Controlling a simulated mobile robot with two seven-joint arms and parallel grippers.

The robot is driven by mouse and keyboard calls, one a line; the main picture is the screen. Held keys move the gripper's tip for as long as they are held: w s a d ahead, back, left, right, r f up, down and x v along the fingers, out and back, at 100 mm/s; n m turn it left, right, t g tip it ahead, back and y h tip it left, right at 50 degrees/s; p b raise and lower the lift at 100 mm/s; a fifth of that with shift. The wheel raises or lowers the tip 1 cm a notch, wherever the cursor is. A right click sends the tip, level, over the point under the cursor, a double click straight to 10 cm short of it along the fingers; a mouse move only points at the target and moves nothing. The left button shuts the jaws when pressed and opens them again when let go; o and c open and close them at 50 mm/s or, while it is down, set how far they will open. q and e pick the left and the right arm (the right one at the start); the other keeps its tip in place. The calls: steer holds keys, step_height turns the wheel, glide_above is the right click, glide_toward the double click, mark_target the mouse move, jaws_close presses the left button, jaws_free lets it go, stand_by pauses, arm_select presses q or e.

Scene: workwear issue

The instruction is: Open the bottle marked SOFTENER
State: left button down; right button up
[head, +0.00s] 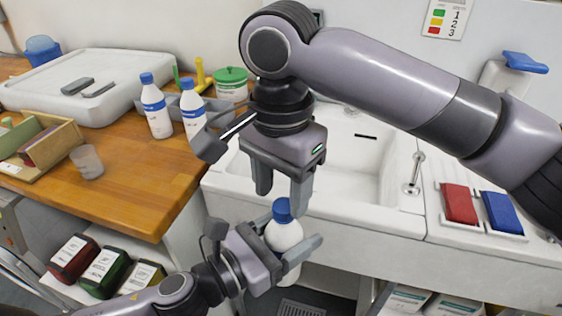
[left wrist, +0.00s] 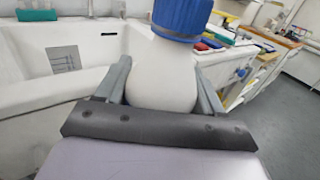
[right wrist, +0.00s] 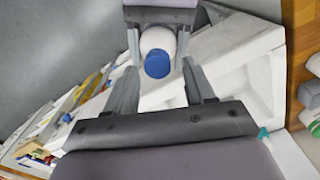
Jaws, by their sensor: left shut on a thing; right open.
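A white bottle (head: 284,235) with a blue cap (head: 282,210) is held upright in my left gripper (head: 292,258), in front of the sink. It also fills the middle of the left wrist view (left wrist: 162,75); no label shows on it in any view. My right gripper (head: 283,190) is open and points down just above the blue cap, apart from it. In the right wrist view the blue cap (right wrist: 158,64) lies between and beyond the open fingers (right wrist: 160,95). Two more white bottles with blue caps (head: 156,110) (head: 192,108) stand on the wooden counter; their label words are too small to read.
A white sink (head: 345,215) lies behind the grippers. A red box (head: 459,203) and a blue box (head: 503,212) sit to its right. A clear cup (head: 87,161) and a green-lidded tub (head: 231,82) stand on the wooden counter (head: 135,185). Several dark containers (head: 103,272) stand below.

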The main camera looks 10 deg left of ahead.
steer(key=shift+f, duration=1)
steer(key=shift+c, duration=0.3)
jaws_close()
